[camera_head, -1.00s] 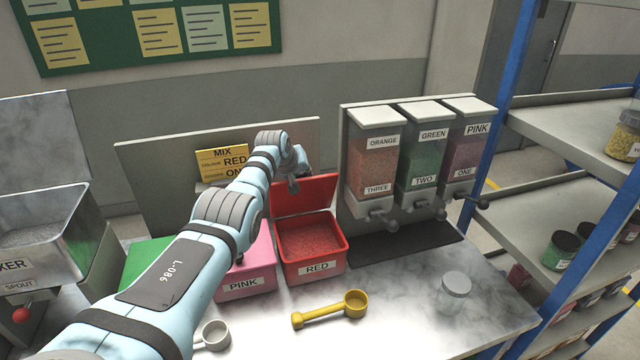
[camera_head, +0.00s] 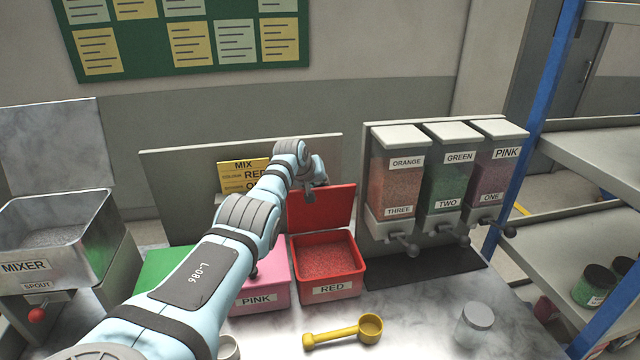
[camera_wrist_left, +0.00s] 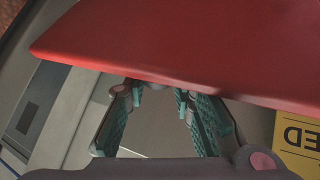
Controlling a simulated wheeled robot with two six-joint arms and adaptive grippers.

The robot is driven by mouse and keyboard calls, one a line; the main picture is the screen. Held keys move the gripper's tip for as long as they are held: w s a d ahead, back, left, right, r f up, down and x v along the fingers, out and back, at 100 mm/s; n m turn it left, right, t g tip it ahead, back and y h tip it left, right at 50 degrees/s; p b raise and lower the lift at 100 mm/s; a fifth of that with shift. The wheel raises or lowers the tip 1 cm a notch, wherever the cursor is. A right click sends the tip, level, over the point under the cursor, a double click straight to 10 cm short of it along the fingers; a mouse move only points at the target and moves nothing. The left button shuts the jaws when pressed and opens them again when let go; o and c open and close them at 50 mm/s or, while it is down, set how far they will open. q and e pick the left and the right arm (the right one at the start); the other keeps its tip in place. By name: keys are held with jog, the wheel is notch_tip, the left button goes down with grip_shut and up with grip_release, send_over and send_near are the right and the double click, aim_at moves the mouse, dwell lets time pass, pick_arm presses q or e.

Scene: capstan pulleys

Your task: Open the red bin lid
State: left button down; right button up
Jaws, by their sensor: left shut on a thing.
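The red bin (camera_head: 325,290), labelled RED, stands on the counter with reddish granules inside. Its red lid (camera_head: 332,212) is raised at the back, standing up open behind the bin mouth. My left gripper (camera_head: 309,194) reaches over from the left and is shut on the lid's upper edge. In the left wrist view the lid (camera_wrist_left: 200,45) fills the top, with the gripper fingers (camera_wrist_left: 160,100) at its edge; the lid partly hides the fingertips. My right gripper is not in view.
A pink bin (camera_head: 262,290) stands close left of the red bin, partly behind my arm. Dispensers (camera_head: 445,175) stand to the right. A MIX sign (camera_head: 240,178) is behind my arm.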

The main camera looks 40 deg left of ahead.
pick_arm(q)
jog(key=c, duration=1.5)
grip_release()
jog(key=shift+s+f, duration=0.1)
jog(key=shift+f, duration=0.3)
jog(key=shift+c, duration=0.2)
jog(key=shift+o, duration=1.1)
jog(key=shift+a+f, duration=0.1)
jog(key=shift+a, duration=0.05)
jog(key=shift+w+a+f, duration=0.1)
jog(key=shift+w+a, duration=0.1)
jog(key=shift+w, duration=0.15)
jog(key=v, duration=1.2)
jog(key=shift+a, duration=0.15)
